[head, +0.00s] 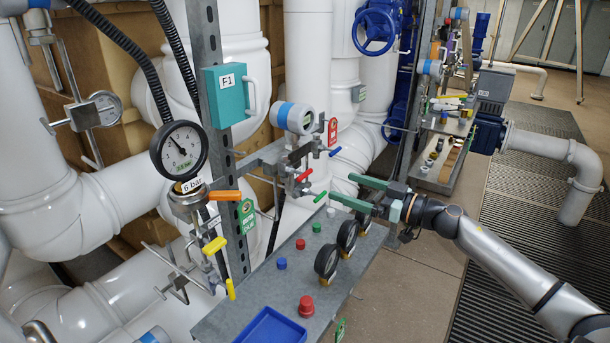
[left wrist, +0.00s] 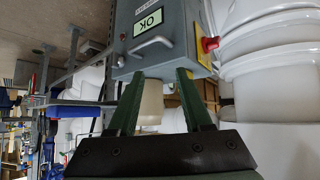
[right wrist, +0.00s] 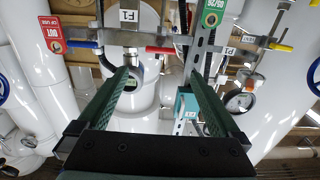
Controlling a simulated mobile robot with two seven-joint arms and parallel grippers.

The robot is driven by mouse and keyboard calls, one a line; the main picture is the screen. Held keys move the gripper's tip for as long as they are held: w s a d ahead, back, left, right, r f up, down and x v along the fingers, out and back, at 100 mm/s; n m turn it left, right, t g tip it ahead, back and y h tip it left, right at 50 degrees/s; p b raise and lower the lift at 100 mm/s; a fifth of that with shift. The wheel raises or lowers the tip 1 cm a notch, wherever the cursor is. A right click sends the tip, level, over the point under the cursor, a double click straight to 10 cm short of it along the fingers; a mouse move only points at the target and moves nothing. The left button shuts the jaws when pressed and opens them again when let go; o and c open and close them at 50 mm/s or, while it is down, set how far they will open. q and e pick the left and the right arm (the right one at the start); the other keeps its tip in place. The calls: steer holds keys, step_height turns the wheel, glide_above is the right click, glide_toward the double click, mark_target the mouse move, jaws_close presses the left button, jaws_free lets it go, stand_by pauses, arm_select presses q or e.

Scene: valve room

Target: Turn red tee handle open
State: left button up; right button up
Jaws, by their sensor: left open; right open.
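The small red tee handle (head: 304,175) sits on the thin pipework at the centre of the head view, beside a round gauge with a blue band (head: 296,117). My right gripper (head: 341,188) is open and empty, with its green fingers pointing left toward the handle and a gap between. In the right wrist view, the red handle (right wrist: 160,50) shows beyond the open fingertips, roughly midway between them. My left gripper (left wrist: 160,75) is open and empty in the left wrist view, in front of a grey box with an OK label (left wrist: 148,22). It is outside the head view.
Black dial gauges (head: 327,262) stand on the grey bench (head: 245,298) below my right gripper. White pipes (head: 262,205) stand behind.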

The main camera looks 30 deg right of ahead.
mark_target(307, 174)
steer(key=shift+p+x, duration=0.45)
steer(key=shift+x, duration=5.6)
steer(key=shift+f, duration=0.1)
steer(key=c, duration=1.3)
